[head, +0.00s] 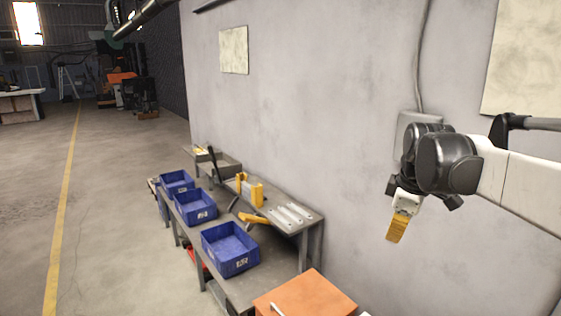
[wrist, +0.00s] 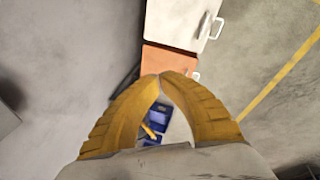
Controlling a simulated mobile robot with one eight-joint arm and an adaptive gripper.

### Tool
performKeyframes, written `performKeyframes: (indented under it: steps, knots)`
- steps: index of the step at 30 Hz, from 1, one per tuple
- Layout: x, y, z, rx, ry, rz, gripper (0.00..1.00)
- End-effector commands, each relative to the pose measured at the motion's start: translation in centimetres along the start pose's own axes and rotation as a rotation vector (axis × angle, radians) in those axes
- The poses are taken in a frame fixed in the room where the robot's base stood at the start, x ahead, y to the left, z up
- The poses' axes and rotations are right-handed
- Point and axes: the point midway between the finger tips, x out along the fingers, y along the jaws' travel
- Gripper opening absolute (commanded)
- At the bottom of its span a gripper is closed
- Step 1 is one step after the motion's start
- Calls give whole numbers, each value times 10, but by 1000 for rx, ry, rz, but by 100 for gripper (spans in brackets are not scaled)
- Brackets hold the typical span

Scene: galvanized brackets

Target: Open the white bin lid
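My gripper (head: 396,229) hangs in the air at the right of the head view, in front of the grey wall. In the wrist view its two yellow fingers (wrist: 160,75) curve together and their tips meet, with nothing between them. A white box-like unit with a handle (wrist: 180,18) shows at the top of the wrist view, and it appears to be the white bin. It lies apart from the fingers, beyond an orange unit. Its top is cut off by the picture edge, and I cannot make out a lid position. The head view does not clearly show it.
An orange cabinet (head: 308,292) with a pale handle stands at the bottom of the head view. A grey workbench (head: 310,221) beside the wall carries blue bins (head: 230,262) and yellow tools. Open floor with a yellow line (head: 62,215) lies to the left.

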Motion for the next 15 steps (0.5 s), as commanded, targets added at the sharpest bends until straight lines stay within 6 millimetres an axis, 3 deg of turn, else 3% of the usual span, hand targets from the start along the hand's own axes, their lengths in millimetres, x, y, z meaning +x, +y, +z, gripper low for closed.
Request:
performKeyframes:
  steps: [1, 7, 12, 15]
  knots:
    - [-5, -26, 3, 79, 14, 23, 0]
    - [-10, -114, 20, 440, 98, 101, 0]
    - [6, -184, 40, 728, 192, 137, 0]
    - [18, -214, 50, 860, 242, 144, 0]
